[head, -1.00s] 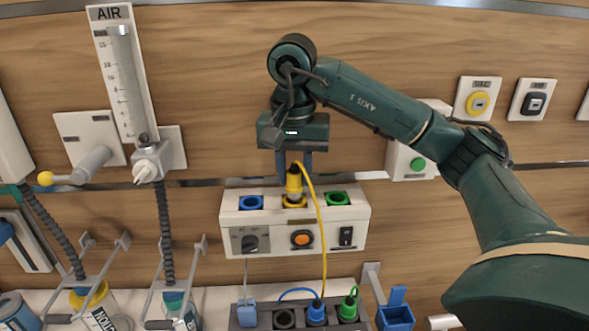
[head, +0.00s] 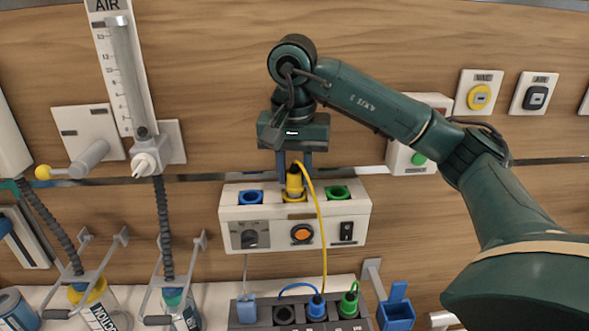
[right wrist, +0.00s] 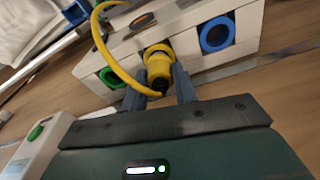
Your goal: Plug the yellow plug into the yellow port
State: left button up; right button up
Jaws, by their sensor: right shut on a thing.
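The yellow plug (head: 293,181) is held upright between the two fingers of my right gripper (head: 294,172), which is shut on it. Its yellow cable arcs to the right and hangs down in front of the wall unit. The plug's lower end is at the yellow port (head: 294,197), the middle one on top of the white unit. In the right wrist view the yellow plug (right wrist: 159,70) lines up with the yellow port's ring (right wrist: 157,50) and meets it; I cannot tell how deep it sits. My left gripper is not in view.
A blue port (head: 250,197) and a green port (head: 338,192) flank the yellow one on the white unit (head: 275,237). Below is a dark holder (head: 265,326) with blue and green plugs. An air flowmeter (head: 124,80) stands at the left.

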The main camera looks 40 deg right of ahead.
jog(key=shift+f+b, duration=0.35)
jog(key=shift+f, duration=0.15)
dwell(1.1)
jog(key=o, duration=1)
jog(key=shift+o, duration=0.2)
jog(key=r, duration=0.2)
jog(key=r+p, duration=0.1)
jog(key=r, duration=0.2)
jog(key=shift+s+a+r+p, duration=0.2)
jog(key=shift+s+r+p, duration=0.05)
jog(key=shift+r+p, duration=0.15)
notch_tip(320, 180, up, 7)
jog(key=shift+s+a+r, duration=0.2)
jog(key=shift+s+a, duration=0.15)
